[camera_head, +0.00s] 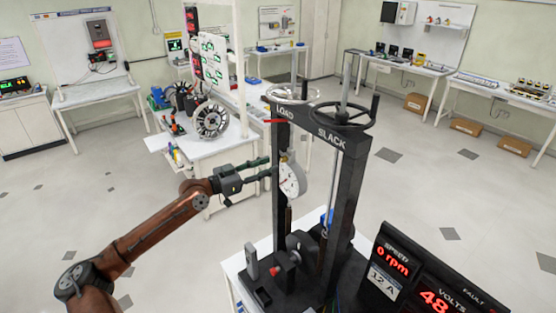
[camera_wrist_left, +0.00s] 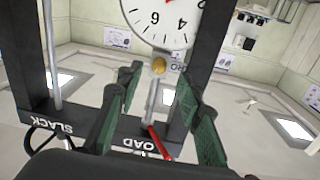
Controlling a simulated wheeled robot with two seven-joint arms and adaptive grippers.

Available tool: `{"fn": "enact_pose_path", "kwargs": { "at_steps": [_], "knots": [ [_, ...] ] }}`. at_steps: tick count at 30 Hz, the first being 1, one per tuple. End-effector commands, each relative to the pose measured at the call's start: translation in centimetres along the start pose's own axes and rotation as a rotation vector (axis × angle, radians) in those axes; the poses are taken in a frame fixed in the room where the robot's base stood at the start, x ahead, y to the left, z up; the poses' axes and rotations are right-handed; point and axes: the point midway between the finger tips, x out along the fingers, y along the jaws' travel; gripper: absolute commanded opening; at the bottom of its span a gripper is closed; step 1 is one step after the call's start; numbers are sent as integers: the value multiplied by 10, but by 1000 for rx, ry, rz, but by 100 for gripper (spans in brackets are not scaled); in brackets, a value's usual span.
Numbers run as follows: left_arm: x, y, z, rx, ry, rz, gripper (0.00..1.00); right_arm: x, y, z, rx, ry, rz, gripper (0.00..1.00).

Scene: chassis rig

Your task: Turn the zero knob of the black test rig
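The black test rig (camera_head: 354,185) stands on a bench, with LOAD and SLACK on its top beam. A round white dial gauge (camera_head: 289,180) hangs in its frame and also shows in the left wrist view (camera_wrist_left: 165,18), upside down. A small brass-coloured knob (camera_wrist_left: 158,66) sits at the gauge's rim, beside a tag that is partly hidden; I take it for the zero knob. My left gripper (camera_head: 269,168) reaches in from the left, close to the gauge. In the wrist view its green-padded fingers (camera_wrist_left: 157,80) are apart, with the knob showing between their tips; contact is not visible.
Two handwheels (camera_head: 342,112) top the rig. A red pointer (camera_wrist_left: 160,141) lies near the fingers at the LOAD label. A display panel (camera_head: 425,280) reading 0 rpm stands at the front right. A white workbench (camera_head: 205,150) with parts stands behind my left arm. The floor between is open.

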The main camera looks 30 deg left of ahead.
Motion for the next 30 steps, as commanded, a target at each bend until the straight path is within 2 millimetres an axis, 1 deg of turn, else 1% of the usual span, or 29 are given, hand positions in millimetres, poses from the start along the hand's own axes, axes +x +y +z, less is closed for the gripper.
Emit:
{"fn": "enact_pose_path", "kwargs": {
  "at_steps": [1, 6, 12, 16, 23, 30],
  "knots": [
    [8, -1, -5, -1, 1, 0, 34, -7, 0, -1, 0, 0, 0, 33],
    [29, -1, -5, 0, 2, -1, 34, -18, 1, -2, 0, 1, 0, 33],
    [46, -1, -2, 0, 1, -1, 34, -26, 1, -3, 0, 1, 0, 33],
    [50, 0, -1, 0, 1, -1, 34, -28, 1, -3, 0, 1, 0, 33],
    [50, -1, 0, 0, 0, -1, 34, -27, 1, -3, 0, 1, 0, 33],
    [50, -1, 0, 0, 0, -2, 18, -27, 1, -3, 0, 1, 0, 33]
  ]
}}
